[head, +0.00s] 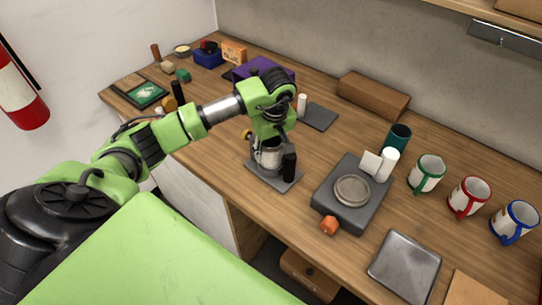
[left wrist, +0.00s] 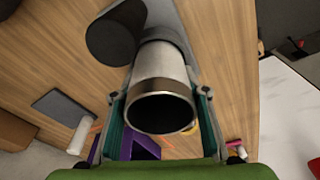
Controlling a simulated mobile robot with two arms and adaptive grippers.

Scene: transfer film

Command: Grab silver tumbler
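The silver tumbler (head: 268,159) stands upright on a grey slab (head: 288,184) near the front edge of the wooden counter. My left gripper (head: 268,142) comes down over the tumbler from above. In the left wrist view, the tumbler's open rim (left wrist: 160,108) faces the camera between the two fingers of the left gripper (left wrist: 161,85). The fingertips lie against its sides, below the rim. My right gripper is not in view.
A grey scale-like box (head: 330,204) with a round plate stands to the right. Several mugs, such as the green-handled mug (head: 427,174), line the right side. A brown box (head: 374,96) and a purple box (head: 264,68) stand behind.

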